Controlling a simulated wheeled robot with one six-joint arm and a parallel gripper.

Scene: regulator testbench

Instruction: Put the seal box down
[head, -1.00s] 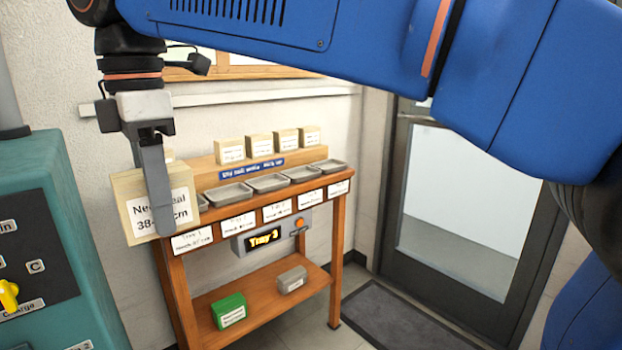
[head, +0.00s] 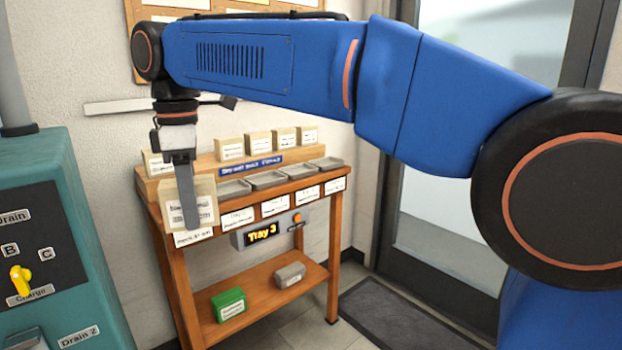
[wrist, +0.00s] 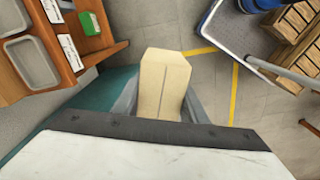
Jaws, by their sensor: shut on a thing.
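The seal box (head: 203,192) is a cream-coloured box with a printed white label on its front. My gripper (head: 189,210) is shut on it, one grey finger crossing its front face. In the head view the box appears at the left end of the wooden bench (head: 178,262), in front of the first tray place; whether it touches the bench top I cannot tell. In the wrist view the seal box (wrist: 162,85) sits between both fingers (wrist: 160,105), with grey floor beyond it. Its underside is hidden.
Grey trays (head: 268,180) line the bench top, with several cream boxes (head: 257,145) on the raised shelf behind. A green box (head: 228,304) and a grey box (head: 290,275) lie on the lower shelf. A teal machine (head: 85,240) stands at left.

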